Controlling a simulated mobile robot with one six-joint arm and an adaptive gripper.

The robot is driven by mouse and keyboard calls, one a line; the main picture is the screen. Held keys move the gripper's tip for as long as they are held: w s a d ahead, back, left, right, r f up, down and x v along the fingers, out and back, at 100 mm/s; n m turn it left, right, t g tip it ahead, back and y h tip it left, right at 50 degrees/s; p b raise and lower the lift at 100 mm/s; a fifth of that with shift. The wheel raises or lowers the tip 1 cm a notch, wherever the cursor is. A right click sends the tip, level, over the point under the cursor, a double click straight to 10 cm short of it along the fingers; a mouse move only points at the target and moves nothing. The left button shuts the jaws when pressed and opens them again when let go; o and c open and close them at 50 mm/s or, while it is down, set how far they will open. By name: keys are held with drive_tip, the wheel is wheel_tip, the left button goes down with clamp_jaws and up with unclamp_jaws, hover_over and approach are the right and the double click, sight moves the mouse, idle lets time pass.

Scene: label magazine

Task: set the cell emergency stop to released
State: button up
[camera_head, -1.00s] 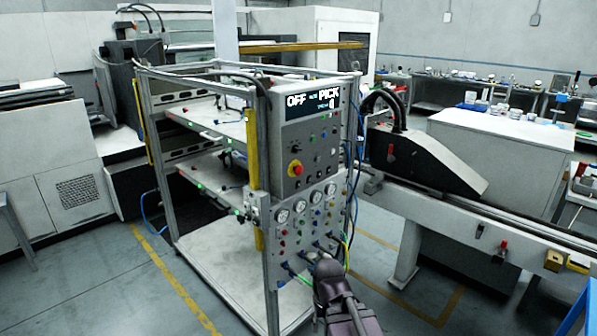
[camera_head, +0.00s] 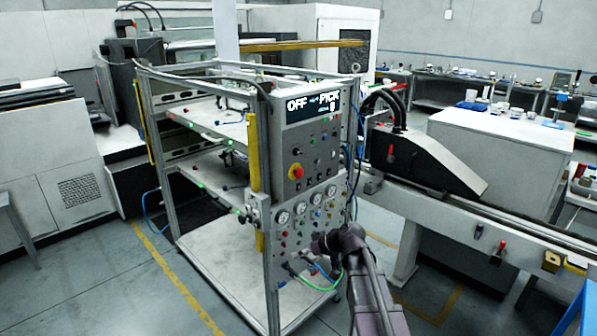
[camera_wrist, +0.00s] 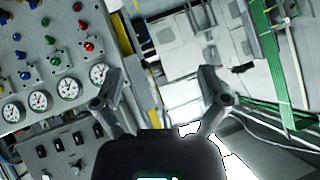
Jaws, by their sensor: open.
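The emergency stop, a red mushroom button (camera_head: 296,171) on a yellow base, sits at the lower left of the grey upper control panel (camera_head: 317,160). I cannot tell from its look whether it is pressed or released. I cannot make it out in the wrist view. My gripper is at the end of my dark arm, low and right of the button, in front of the lower panel; its fingers are hard to see in the head view. In the wrist view my gripper (camera_wrist: 160,88) is open and empty, its two fingers apart.
The display (camera_head: 313,104) reads OFF and PICK. The lower panel (camera_head: 308,215) carries gauges, coloured buttons and hoses (camera_head: 318,283). A yellow post (camera_head: 253,150) stands left of the panels. A conveyor rail (camera_head: 480,215) runs to the right. Open floor (camera_head: 110,285) lies at front left.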

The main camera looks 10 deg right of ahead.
drive_tip(key=w+d+r+n+t+y+p, duration=0.15)
drive_tip(key=w+d+r+t, duration=0.25)
drive_tip(key=w+r, duration=0.45)
drive_tip(key=t, duration=0.5)
approach(301, 174)
drive_tip(key=v, duration=0.3)
drive_tip(key=shift+w+d+y+p, duration=0.15)
drive_tip(key=shift+w+y+p, duration=0.1)
drive_tip(key=shift+p, duration=0.1)
drive_tip(key=x, duration=1.3)
drive_tip(key=shift+w+a+f, duration=0.15)
drive_tip(key=shift+w+a, duration=0.1)
drive_tip(key=shift+a, duration=0.05)
